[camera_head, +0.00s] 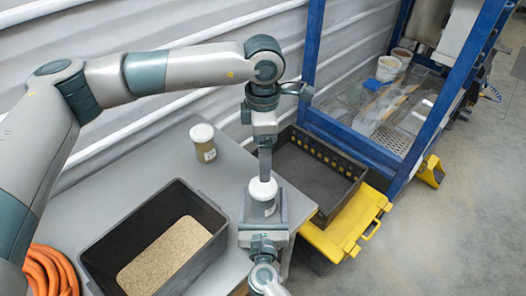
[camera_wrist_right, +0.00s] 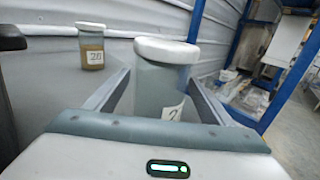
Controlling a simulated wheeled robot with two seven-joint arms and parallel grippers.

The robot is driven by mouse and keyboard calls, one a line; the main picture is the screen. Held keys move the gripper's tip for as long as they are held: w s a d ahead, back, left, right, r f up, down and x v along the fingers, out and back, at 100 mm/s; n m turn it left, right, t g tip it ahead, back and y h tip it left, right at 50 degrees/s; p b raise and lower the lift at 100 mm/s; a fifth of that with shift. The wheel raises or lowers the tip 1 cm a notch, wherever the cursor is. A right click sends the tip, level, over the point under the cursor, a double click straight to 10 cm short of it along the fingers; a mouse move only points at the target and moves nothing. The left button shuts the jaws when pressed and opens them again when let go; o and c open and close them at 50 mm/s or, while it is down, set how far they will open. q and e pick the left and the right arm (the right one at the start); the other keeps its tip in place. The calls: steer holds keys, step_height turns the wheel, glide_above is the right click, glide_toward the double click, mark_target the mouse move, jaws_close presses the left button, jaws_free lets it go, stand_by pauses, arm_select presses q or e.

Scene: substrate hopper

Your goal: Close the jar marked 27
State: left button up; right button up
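A jar (camera_head: 265,208) with a white lid (camera_head: 262,188) on top stands between the fingers of my right gripper (camera_head: 263,212). In the right wrist view the jar (camera_wrist_right: 160,90) is grey-green, its lid (camera_wrist_right: 167,50) looks slightly tilted, and its label shows only a "2", the rest hidden. The fingers lie along both sides of the jar. My left gripper (camera_head: 265,178) points down over the lid in the head view; it is seen edge-on, and it does not show in the wrist view. I cannot tell whether it touches the lid.
Another lidded jar (camera_head: 204,145), labelled 20 in the wrist view (camera_wrist_right: 92,45), stands on the grey table (camera_head: 150,150). A dark bin (camera_head: 105,255) of pale substrate is at front left. A black crate (camera_head: 345,187) and yellow case (camera_head: 345,228) lie right, beside a blue frame (camera_head: 310,45).

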steer(key=shift+s, duration=0.15)
arm_select(q)
step_height(320, 180, down, 4)
steer(key=b, duration=0.3)
steer(key=shift+r+b, duration=0.25)
steer(key=shift+b, duration=0.05)
arm_select(e)
steer(key=s, duration=1.5)
steer(key=shift+s+f, duration=0.15)
steer(key=shift+s, duration=0.25)
arm_select(q)
steer(key=shift+f, duration=0.15)
arm_select(e)
steer(key=shift+s, duration=0.7)
